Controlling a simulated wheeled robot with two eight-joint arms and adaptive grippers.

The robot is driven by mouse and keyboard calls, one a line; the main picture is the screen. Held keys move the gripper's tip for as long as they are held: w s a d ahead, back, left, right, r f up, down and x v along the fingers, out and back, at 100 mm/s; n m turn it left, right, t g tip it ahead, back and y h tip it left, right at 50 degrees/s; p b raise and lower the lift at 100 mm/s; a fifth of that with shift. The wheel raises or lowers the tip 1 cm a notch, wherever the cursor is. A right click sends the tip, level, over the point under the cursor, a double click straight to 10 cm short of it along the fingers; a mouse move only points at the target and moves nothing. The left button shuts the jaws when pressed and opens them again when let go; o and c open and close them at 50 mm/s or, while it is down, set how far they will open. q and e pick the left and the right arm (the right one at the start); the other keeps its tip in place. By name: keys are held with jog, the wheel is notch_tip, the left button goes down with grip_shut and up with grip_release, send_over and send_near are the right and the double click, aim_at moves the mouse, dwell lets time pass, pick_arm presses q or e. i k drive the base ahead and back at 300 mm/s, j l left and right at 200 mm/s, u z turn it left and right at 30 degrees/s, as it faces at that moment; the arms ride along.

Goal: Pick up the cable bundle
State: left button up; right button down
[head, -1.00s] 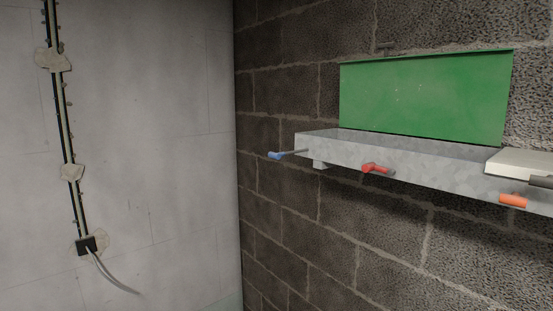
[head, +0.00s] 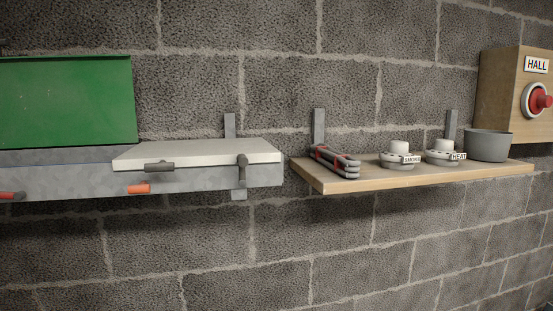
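The cable bundle (head: 333,162) is a stack of dark grey lengths with red bands. It lies at the left end of a wooden shelf (head: 420,181) on the block wall, right of centre in the head view. Nothing covers it from this side. Neither of my grippers shows in the head view.
On the same shelf stand a SMOKE detector (head: 399,156), a HEAT detector (head: 443,153) and a grey bowl (head: 488,146). A wooden box with a HALL label (head: 537,65) and red button (head: 540,100) is at right. A metal shelf (head: 70,183) with a pale lid (head: 205,153) and green panel (head: 68,103) is at left.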

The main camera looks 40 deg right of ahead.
aim_at(347, 166)
jog(key=z, duration=1.85)
jog(key=l+z, duration=0.15)
jog(key=l, duration=1.15)
